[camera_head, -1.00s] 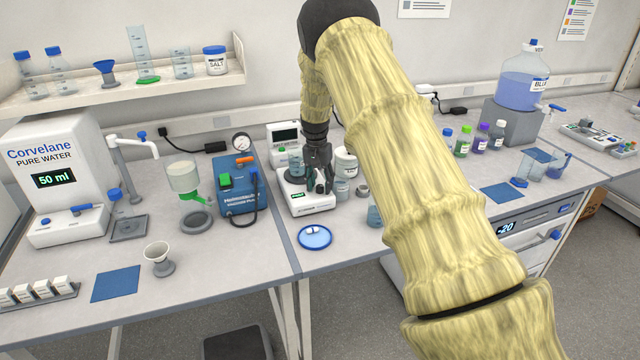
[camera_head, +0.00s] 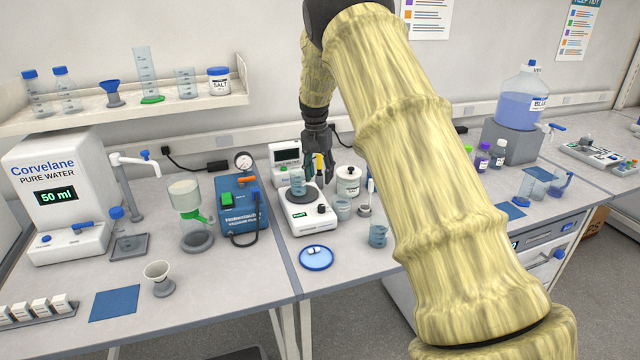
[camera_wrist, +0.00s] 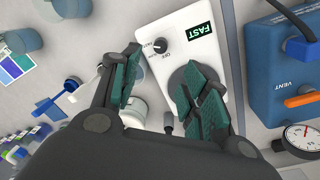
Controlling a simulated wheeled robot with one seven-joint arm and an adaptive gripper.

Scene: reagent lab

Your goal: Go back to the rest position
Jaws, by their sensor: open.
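My gripper (camera_head: 322,170) hangs above the white stirrer (camera_head: 306,222) with the FAST label, at the middle of the bench. Its fingers are spread and nothing shows between them in the wrist view (camera_wrist: 160,88). The stirrer (camera_wrist: 178,28) lies beneath the fingers there, its dark round plate partly hidden by the right finger. A clear beaker (camera_head: 297,180) shows beside my gripper in the head view; I cannot tell whether it stands on the plate. My yellow-sleeved arm crosses the right half of the head view and hides part of the bench.
A lidded white jar (camera_head: 348,184) and small glassware stand just right of the stirrer. A blue vacuum pump (camera_head: 239,207) is to its left. A blue dish (camera_head: 316,258) lies in front. A shelf (camera_head: 200,106) with glassware hangs at upper left. Clear air surrounds my gripper above.

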